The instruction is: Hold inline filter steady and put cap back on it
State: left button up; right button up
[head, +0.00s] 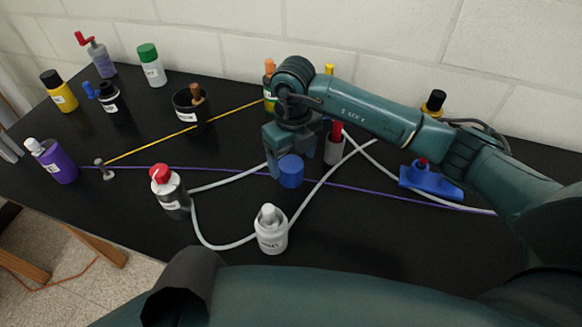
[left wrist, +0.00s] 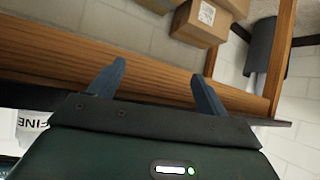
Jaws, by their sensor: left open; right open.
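I cannot read the labels well enough to say which item is the inline filter. A white labelled bottle (head: 271,235) with a pale grey nozzle stands upright at the front middle, with pale hose beside it. A short blue cylinder (head: 291,171), possibly the cap, is at my right gripper (head: 303,160), which points down, fingers apart. Whether they touch it is unclear. My left gripper (left wrist: 157,88) is open and empty in the left wrist view.
Pale hose (head: 318,187) loops across the black table (head: 240,130). A red-topped bottle (head: 334,150) stands just right of my right gripper. A blue stand (head: 432,181) is farther right. Several bottles and a black cup (head: 190,107) stand at left and back. Wooden beams (left wrist: 150,75) cross the left wrist view.

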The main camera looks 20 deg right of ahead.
aim_at(293, 166)
jog(key=shift+w+f+p, duration=0.1)
jog(key=shift+f+p, duration=0.6)
jog(key=shift+f, duration=1.9)
jog(key=shift+c, duration=0.4)
jog(key=c, duration=0.9)
